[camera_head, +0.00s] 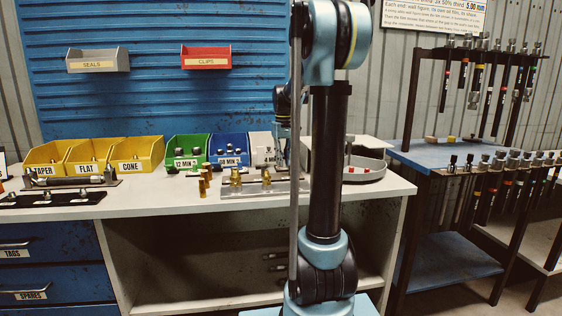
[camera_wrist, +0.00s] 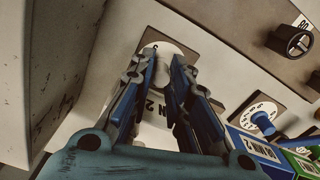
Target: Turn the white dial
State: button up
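In the wrist view, a white round disc (camera_wrist: 170,47) with a small dark mark, likely the white dial, sits on a grey-brown plate on a pale panel. My gripper (camera_wrist: 163,60) is open, its two blue and grey fingers apart with their tips over this disc. The fingers hide part of it, and I cannot tell whether they touch it. A second white dial face (camera_wrist: 262,106) with tick marks is to the right, partly behind a blue piece. In the head view, my arm hides the gripper and the disc.
A black round knob (camera_wrist: 293,40) is at the wrist view's upper right. Blue (camera_wrist: 258,150) and green bins are at its lower right. In the head view, yellow bins (camera_head: 138,155) and brass fittings (camera_head: 204,183) stand on the workbench (camera_head: 130,207).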

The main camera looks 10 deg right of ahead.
jog(key=shift+a, duration=0.1)
grip_shut()
jog(key=shift+w, duration=0.1)
dwell(0.3)
jog(key=shift+m, duration=2.9)
jog(key=o, duration=0.8)
grip_release()
jog(key=shift+c, duration=0.2)
